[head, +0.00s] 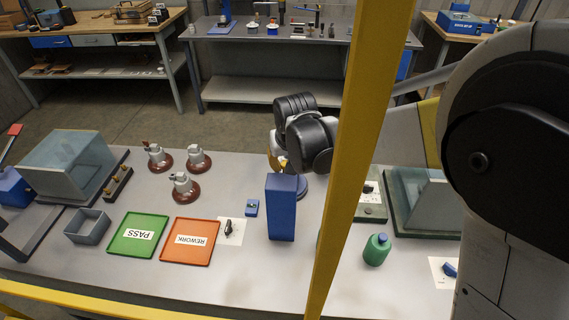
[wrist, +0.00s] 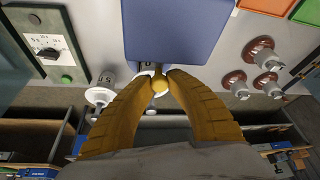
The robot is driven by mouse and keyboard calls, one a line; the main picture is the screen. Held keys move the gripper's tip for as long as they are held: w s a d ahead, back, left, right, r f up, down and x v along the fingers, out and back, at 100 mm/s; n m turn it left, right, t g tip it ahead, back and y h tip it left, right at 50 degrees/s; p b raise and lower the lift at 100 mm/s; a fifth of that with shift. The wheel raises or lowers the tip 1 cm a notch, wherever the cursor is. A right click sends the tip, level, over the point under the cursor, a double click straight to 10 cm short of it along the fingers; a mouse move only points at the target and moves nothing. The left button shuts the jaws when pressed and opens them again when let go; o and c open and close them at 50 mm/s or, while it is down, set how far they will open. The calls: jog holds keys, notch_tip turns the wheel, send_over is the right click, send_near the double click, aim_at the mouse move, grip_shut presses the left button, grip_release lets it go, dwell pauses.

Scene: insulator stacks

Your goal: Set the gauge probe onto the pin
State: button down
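My gripper (wrist: 159,76) has its yellow fingers closed against a small yellow ball-shaped knob (wrist: 160,85). I cannot tell whether this knob belongs to the gauge probe. Below the fingertips, a grey fitting with a pale disc shows partly, and the fingers hide much of it; I cannot make out the pin. A second pale disc on a grey fitting (wrist: 100,95) stands left of the fingers in the wrist view. In the head view my gripper is behind a tall blue block (head: 281,207), and a finger (head: 274,162) shows at its upper left.
The tall blue block is close to the fingertips in the wrist view (wrist: 175,30). Several other things stand around: brown-based insulators (head: 184,187), a green PASS tray (head: 118,248), an orange REWORK tray (head: 170,252) and a green bottle (head: 376,249). A yellow post crosses the head view.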

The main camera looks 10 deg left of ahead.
jog(key=shift+w, duration=0.1)
jog(key=w, duration=0.5)
jog(key=shift+a, duration=0.15)
jog(key=c, duration=1.3)
grip_release()
jog(key=v, duration=1.2)
